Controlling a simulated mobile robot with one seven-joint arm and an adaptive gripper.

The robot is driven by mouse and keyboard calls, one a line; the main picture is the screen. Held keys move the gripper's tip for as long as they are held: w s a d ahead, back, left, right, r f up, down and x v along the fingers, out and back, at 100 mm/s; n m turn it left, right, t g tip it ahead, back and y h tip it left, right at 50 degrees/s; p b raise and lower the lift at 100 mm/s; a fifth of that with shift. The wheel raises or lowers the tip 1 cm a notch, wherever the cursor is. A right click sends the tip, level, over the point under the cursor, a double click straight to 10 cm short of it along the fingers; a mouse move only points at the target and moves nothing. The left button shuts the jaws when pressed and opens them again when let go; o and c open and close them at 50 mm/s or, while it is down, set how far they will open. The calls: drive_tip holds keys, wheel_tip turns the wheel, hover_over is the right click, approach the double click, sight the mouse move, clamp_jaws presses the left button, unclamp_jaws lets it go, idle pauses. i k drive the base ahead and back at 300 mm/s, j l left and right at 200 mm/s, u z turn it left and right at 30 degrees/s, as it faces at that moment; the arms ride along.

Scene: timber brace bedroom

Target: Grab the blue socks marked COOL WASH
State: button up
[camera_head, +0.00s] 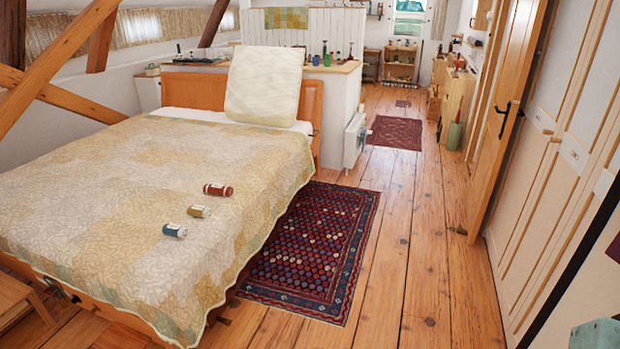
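Three small rolled bundles lie apart in a loose diagonal row on the quilt of the bed (110,215), near its right side. The blue socks (171,231) are the nearest of the three, a small roll with a pale label band. The writing on the label is too small to read. A mustard-yellow roll (196,212) with a pale label lies just behind and to the right. A dark red roll (218,190) lies farthest back. Nothing covers the blue roll. My gripper is not in view.
A patterned dark rug (315,250) lies on the plank floor (425,270) right of the bed. An open wooden door (508,110) and wardrobe fronts (560,170) line the right. A slanted timber brace (60,55) stands at the left.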

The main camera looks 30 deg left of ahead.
sight(177, 231)
drive_tip(key=u, duration=2.3)
drive_tip(key=i+l+u, duration=0.1)
drive_tip(key=i+u, duration=0.15)
drive_tip(key=u, duration=0.15)
drive_tip(key=i+l+u, duration=0.15)
drive_tip(key=u, duration=0.3)
drive_tip(key=i+l+u, duration=0.15)
drive_tip(key=i+l, duration=0.25)
drive_tip(key=i+l+u, duration=0.15)
drive_tip(key=i+l, duration=0.25)
drive_tip(key=i+l+u, duration=0.15)
drive_tip(key=i+l, duration=0.2)
drive_tip(key=l, duration=0.2)
